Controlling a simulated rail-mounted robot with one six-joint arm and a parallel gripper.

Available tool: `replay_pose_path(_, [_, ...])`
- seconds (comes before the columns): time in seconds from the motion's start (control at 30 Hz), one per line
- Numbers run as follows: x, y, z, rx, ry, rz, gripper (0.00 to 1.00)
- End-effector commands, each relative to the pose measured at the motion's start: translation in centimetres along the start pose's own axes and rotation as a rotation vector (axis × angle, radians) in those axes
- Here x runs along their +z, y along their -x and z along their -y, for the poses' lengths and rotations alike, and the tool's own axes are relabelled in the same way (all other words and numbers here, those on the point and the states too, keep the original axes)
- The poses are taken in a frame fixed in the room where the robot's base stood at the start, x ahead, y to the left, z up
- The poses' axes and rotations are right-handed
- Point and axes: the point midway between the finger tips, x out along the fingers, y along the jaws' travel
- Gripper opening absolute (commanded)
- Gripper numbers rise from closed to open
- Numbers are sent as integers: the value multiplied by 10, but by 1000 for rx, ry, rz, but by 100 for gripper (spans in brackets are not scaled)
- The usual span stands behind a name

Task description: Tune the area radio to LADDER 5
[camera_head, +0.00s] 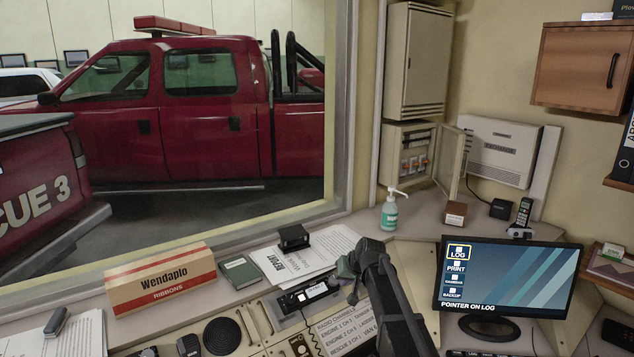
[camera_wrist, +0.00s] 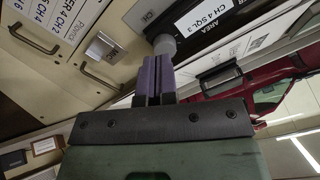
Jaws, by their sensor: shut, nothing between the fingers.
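The area radio (camera_head: 308,294) is a dark unit with a white display, set in the console's sloped front. In the wrist view its display reads "CH 4 SQL 3" (camera_wrist: 206,14), beside the word AREA. A round grey knob (camera_wrist: 164,44) sticks out at the radio's CH end. My gripper (camera_head: 354,290) is over that end of the radio. In the wrist view its purple fingers (camera_wrist: 157,70) are together and empty, tips at the knob; I cannot tell whether they touch. A radio channels card (camera_head: 345,325) lies below the radio, partly hidden by my arm.
A monitor (camera_head: 508,277) stands right of my arm, showing "POINTER ON LOG". Report papers (camera_head: 305,255), a black stamp-like block (camera_head: 293,237), a green book (camera_head: 240,272) and a ribbons box (camera_head: 160,279) lie behind and left of the radio. A pump bottle (camera_head: 390,213) stands behind.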

Motion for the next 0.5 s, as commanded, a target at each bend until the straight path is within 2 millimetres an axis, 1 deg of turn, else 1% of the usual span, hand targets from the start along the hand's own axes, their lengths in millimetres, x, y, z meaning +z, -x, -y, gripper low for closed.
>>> replay_pose_path(0.03, [-1,2,-2,0,0,0,0])
replay_pose_path(0.13, [-1,0,-2,0,1,0,0])
replay_pose_path(0.27, [0,-9,-3,0,1,0,0])
replay_pose_path(0.37, [1,-22,-4,0,1,0,0])
replay_pose_path(0.5, [2,-46,-5,0,1,0,0])
